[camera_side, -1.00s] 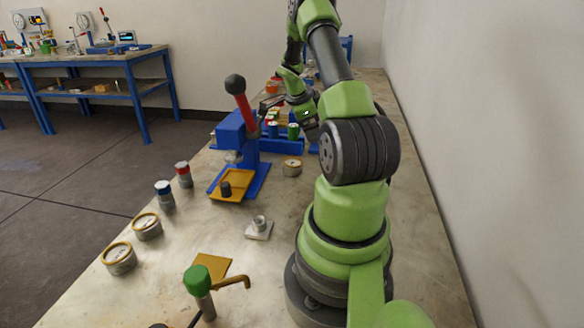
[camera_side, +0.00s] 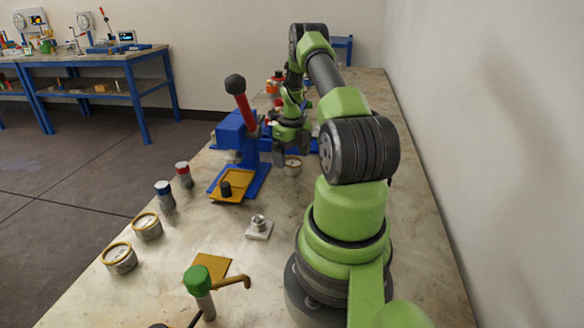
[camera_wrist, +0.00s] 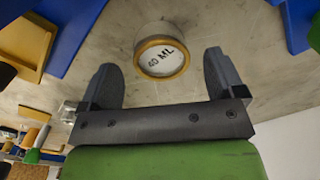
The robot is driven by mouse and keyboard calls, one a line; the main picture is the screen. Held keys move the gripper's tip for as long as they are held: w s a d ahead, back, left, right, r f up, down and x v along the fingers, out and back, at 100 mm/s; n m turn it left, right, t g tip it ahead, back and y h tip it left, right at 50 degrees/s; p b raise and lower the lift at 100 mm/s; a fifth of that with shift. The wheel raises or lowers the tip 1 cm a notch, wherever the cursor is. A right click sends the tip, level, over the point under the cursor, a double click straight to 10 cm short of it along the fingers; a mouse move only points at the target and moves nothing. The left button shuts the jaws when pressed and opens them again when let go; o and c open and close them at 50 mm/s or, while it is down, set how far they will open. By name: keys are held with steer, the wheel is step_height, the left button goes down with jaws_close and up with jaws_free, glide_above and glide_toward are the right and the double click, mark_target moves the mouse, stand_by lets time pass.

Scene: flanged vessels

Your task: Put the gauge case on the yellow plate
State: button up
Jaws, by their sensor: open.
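A round gauge case (camera_side: 293,167) with a gold rim stands on the bench right of the blue press. In the wrist view this gauge case (camera_wrist: 162,55) shows a white face marked "40 ML" and lies ahead, between the lines of my two fingers. My gripper (camera_side: 290,150) is open and empty, above and close to it. The gap between fingers and case is hard to judge. Two similar gauge cases, one nearer (camera_side: 120,259) and one farther (camera_side: 147,227), stand at the bench's left edge. A flat yellow plate (camera_side: 212,266) lies bare on the near bench.
A blue press (camera_side: 238,140) with a red lever and yellow tray (camera_side: 238,184) stands left of my gripper. A green-capped post with a bent pipe (camera_side: 200,285) stands beside the plate. A metal fitting (camera_side: 259,227) and red (camera_side: 184,174) and blue (camera_side: 164,194) capped cylinders stand between.

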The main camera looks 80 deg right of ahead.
steer(key=shift+f, duration=1.45)
steer(key=c, duration=1.2)
